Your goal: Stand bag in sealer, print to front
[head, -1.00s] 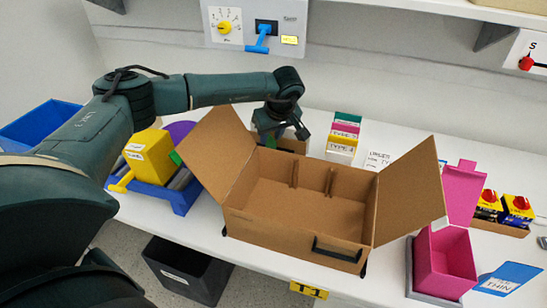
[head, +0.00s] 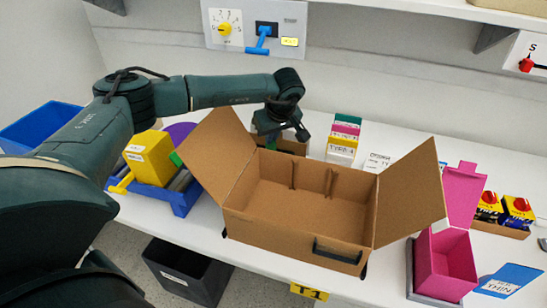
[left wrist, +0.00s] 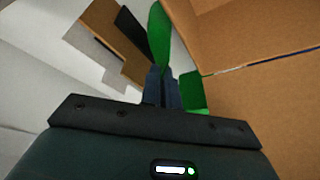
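In the left wrist view the two dark fingers of my left gripper (left wrist: 163,88) are close together. A thin green thing (left wrist: 160,35), perhaps the bag seen edge-on, rises from between them, with a green block-like part (left wrist: 193,93) beside the right finger. No print shows. In the head view my left gripper (head: 280,130) hangs behind the left flap of the open carton, its tips partly hidden. A low brown box (head: 292,146) with a dark slot is close by. I cannot tell surely which thing is the sealer; a blue device (head: 180,200) stands at left. My right gripper is out of view.
The open cardboard carton (head: 295,225) fills the table's middle, flaps spread. A yellow box (head: 150,157) sits at the blue device. Colored labelled boxes (head: 343,140) stand behind. A pink open box (head: 445,265) is at right. A wall panel (head: 255,25) has a dial and blue lever.

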